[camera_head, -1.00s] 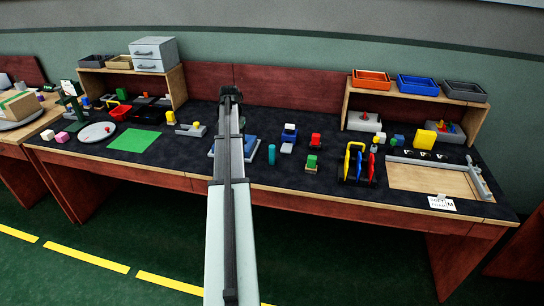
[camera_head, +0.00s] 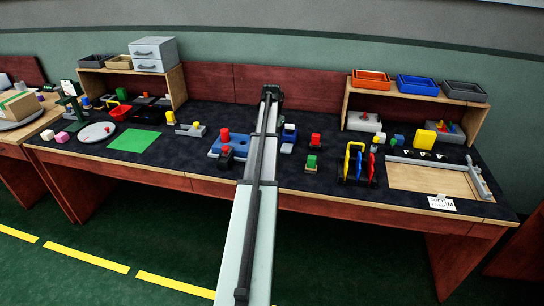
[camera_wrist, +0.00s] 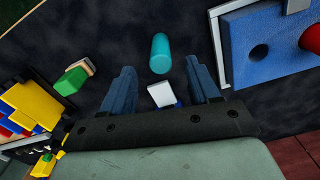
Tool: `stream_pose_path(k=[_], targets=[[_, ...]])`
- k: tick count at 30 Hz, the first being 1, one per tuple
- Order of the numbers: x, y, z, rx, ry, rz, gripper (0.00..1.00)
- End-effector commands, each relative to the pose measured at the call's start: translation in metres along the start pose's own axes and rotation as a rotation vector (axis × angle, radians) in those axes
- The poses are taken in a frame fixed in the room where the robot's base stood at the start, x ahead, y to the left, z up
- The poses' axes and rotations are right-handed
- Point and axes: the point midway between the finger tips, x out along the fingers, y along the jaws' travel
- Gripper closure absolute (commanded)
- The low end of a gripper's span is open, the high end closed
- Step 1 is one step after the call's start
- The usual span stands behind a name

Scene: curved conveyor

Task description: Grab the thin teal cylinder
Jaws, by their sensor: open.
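The thin teal cylinder (camera_wrist: 160,54) shows in the wrist view at the upper middle, on the dark table top. In the head view it is hidden behind my arm. My gripper (camera_wrist: 160,78) is open, with one blue finger on each side of the picture's middle. The cylinder appears just beyond and between the fingertips, with nothing gripped; I cannot tell the exact height gap. In the head view my gripper end (camera_head: 271,92) is over the table's middle, its fingers not visible.
A white block with blue (camera_wrist: 163,96) appears between the fingers, below the cylinder. A blue fixture (camera_wrist: 262,55) with a red peg (camera_wrist: 311,38) is at right. A green block (camera_wrist: 72,82) and a rack of coloured plates (camera_wrist: 30,105) are at left. Dark table surface surrounds the cylinder.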

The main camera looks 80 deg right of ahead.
Motion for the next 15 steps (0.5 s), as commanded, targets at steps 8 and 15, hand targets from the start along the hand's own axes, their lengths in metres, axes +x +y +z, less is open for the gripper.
stream_pose_path(k=[8,15], targets=[[0.016,0.0,0.0,0.0,0.0,0.0,0.39],[0.035,0.0,-0.001,0.0,0.0,0.0,0.39]])
